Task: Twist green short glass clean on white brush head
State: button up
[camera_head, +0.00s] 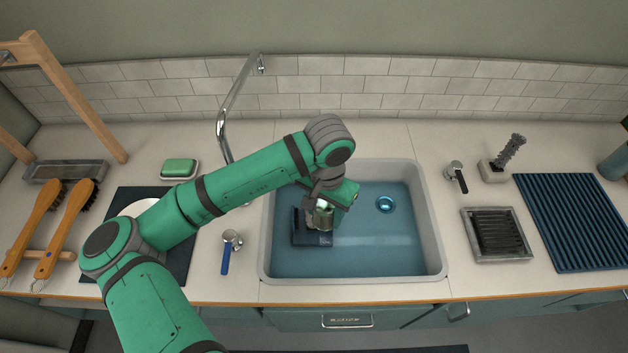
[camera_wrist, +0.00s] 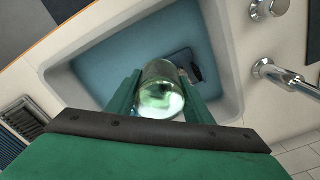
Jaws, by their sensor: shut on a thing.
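My gripper (camera_head: 330,200) is over the left part of the sink, shut on a greenish short glass (camera_head: 323,214). In the wrist view the glass (camera_wrist: 160,88) sits between the two green fingers, with a bright patch at its near end. Below and beside it in the sink is a dark blue base (camera_head: 312,238), which also shows in the wrist view (camera_wrist: 194,66). The glass overlaps this base in the head view. I see no white brush head there; whether one is hidden inside or behind the glass, I cannot tell.
A chrome faucet (camera_head: 228,110) rises behind left. Right of the sink stand a grey bristled brush on a pale base (camera_head: 495,172), a grated tray (camera_head: 498,235) and a ribbed blue mat (camera_head: 575,222). Wooden brushes (camera_head: 65,232) lie left.

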jog(key=w+m, duration=0.1)
jog(key=w, duration=0.1)
jog(key=w+a+f, duration=0.1)
jog(key=w, duration=0.2)
jog(key=w+a+m, duration=0.1)
jog(key=w, duration=0.2)
jog(key=shift+f+m, duration=0.25)
jog(key=shift+m, duration=0.05)
jog(key=shift+w+a+f, duration=0.2)
jog(key=shift+w+a, duration=0.15)
jog(key=shift+w, duration=0.1)
jog(key=shift+a+f, duration=0.1)
jog(key=shift+f, duration=0.7)
jog(key=shift+w+f, duration=0.2)
jog(key=shift+f, duration=1.35)
jog(key=shift+s+a+f, duration=0.1)
jog(key=shift+a+f, duration=0.15)
jog(key=shift+f, duration=0.4)
jog(key=shift+s+d+f, duration=0.1)
jog(key=shift+d+f, duration=0.1)
jog(key=shift+f, duration=0.3)
jog(key=shift+d+f, duration=0.2)
jog(key=shift+f, duration=0.25)
jog(key=shift+a+f, duration=0.15)
jog(key=shift+f, duration=0.95)
